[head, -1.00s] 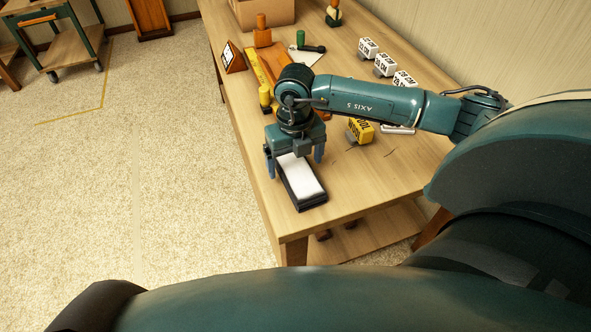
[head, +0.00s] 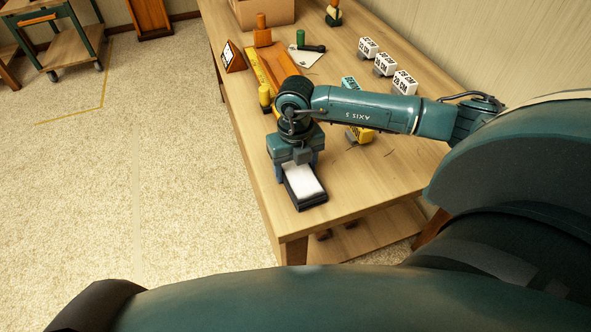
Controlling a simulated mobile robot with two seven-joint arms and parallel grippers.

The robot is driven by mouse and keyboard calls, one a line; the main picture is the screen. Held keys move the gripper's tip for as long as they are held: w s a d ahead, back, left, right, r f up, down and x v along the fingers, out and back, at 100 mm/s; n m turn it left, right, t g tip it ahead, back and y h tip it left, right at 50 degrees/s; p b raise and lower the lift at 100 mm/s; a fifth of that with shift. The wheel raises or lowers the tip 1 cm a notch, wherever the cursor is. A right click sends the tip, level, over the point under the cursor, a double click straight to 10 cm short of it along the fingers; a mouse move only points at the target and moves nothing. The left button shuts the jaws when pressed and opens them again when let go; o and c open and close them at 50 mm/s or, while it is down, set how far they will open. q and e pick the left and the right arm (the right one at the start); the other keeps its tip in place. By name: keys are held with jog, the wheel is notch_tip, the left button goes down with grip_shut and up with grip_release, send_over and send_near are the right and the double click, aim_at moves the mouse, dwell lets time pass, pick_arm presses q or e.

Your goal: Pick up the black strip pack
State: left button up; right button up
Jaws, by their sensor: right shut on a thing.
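The black strip pack (head: 305,188) is a dark, shallow box with a white top. It lies flat near the front left corner of the wooden table. My right gripper (head: 296,172) points down over the pack's far end. Its fingers are shut on the pack, one at each long side. The gripper body hides the pack's far end. The pack seems to rest on the tabletop; I cannot see a gap under it. My left gripper is out of view.
A yellow block (head: 361,134) and a teal block (head: 349,83) sit partly behind my right arm. White printed blocks (head: 404,82) stand along the wall side. The table's front right is clear.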

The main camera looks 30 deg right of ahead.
jog(key=shift+c, duration=0.6)
jog(key=shift+r, duration=0.15)
